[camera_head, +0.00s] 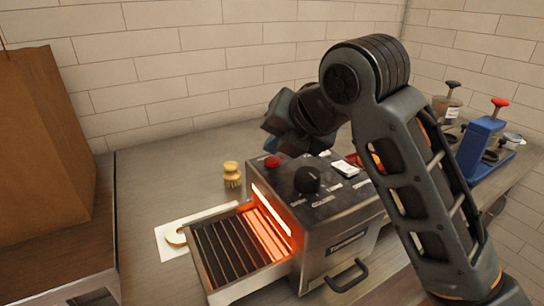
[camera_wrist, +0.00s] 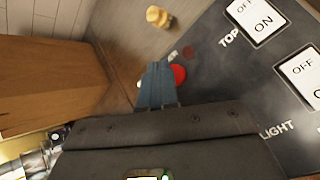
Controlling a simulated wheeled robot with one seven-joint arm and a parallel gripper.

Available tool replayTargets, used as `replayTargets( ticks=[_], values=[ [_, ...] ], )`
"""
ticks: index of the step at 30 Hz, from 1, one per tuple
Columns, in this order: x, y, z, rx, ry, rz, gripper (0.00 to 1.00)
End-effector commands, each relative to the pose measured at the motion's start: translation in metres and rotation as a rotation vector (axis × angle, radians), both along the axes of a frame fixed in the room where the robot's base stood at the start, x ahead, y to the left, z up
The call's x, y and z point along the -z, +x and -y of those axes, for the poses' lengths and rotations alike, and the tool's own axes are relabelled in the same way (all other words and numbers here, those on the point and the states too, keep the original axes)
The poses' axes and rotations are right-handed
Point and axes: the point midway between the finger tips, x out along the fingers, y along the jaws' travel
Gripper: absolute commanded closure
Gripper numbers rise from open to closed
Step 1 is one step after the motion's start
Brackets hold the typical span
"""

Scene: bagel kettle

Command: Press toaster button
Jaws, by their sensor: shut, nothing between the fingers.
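The toaster (camera_head: 335,225) stands on the counter with a glowing orange opening facing left and a slatted rack in front of it. A red button (camera_head: 272,162) is at its top back left corner, beside a black knob (camera_head: 307,179). In the wrist view the red button (camera_wrist: 179,74) shows just right of my gripper's fingertips (camera_wrist: 157,72), partly covered by them. My gripper is shut and empty, pointing down close to the button. I cannot tell whether it touches. In the head view my wrist is above and behind the toaster's back edge, and the fingertips are hidden.
White switches (camera_wrist: 255,18) marked ON and OFF are on the toaster top. A small wooden brush (camera_head: 232,174) stands behind the rack. A blue device (camera_head: 480,147) stands at right. A brick wall is behind.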

Motion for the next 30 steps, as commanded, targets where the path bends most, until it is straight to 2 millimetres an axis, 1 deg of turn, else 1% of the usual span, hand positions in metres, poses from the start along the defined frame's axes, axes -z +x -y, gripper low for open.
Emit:
replayTargets(
  ticks=[6,18,21,30],
  values=[
    [-0.021,0.0,0.0,0.0,-0.001,0.003,1.0],
    [-0.056,0.0,0.0,0.0,0.0,0.001,1.0],
    [-0.06,0.0,0.0,0.0,0.0,0.001,1.0],
    [-0.058,0.0,0.0,0.0,0.0,0.0,1.0]
  ],
)
